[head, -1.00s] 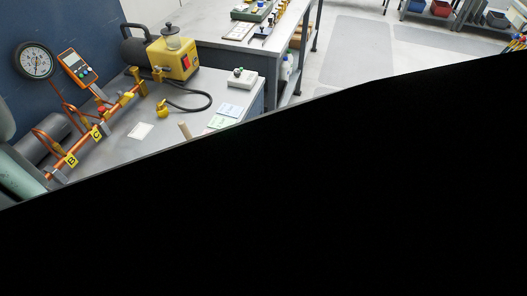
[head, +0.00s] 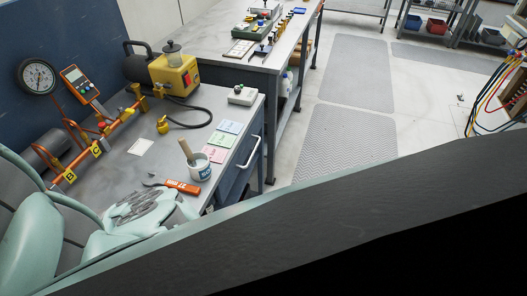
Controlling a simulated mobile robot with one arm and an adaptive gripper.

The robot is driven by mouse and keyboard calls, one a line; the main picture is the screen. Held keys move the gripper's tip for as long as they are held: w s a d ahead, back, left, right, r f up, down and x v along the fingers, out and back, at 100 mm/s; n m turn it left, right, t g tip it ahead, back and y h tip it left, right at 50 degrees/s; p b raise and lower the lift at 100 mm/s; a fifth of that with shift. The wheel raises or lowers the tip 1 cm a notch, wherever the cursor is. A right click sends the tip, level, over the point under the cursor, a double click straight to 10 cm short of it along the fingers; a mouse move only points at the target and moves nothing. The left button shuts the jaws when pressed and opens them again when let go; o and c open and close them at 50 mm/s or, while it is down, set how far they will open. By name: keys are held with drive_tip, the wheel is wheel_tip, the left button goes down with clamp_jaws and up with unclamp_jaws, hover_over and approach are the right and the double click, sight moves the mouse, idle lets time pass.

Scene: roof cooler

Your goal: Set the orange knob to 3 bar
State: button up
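I cannot single out the orange knob for sure. A small orange-red part (head: 102,126) sits on the copper pipe manifold (head: 84,160) near the yellow tag C (head: 96,152), at the left of the bench. Another yellow tag, B (head: 70,176), is lower on the same pipe. A round white-faced dial gauge (head: 37,77) stands above the pipes at the wall; its reading is too small to make out. An orange handheld meter (head: 79,84) is beside it. My gripper does not show in the head view.
A yellow pump (head: 176,75) with a black hose (head: 198,108) stands behind the manifold. Nearer on the bench are coloured cards (head: 222,140), a pot (head: 200,168) with a wooden handle and an orange tool (head: 180,187). Mint-green shapes and a dark mass cover the lower part.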

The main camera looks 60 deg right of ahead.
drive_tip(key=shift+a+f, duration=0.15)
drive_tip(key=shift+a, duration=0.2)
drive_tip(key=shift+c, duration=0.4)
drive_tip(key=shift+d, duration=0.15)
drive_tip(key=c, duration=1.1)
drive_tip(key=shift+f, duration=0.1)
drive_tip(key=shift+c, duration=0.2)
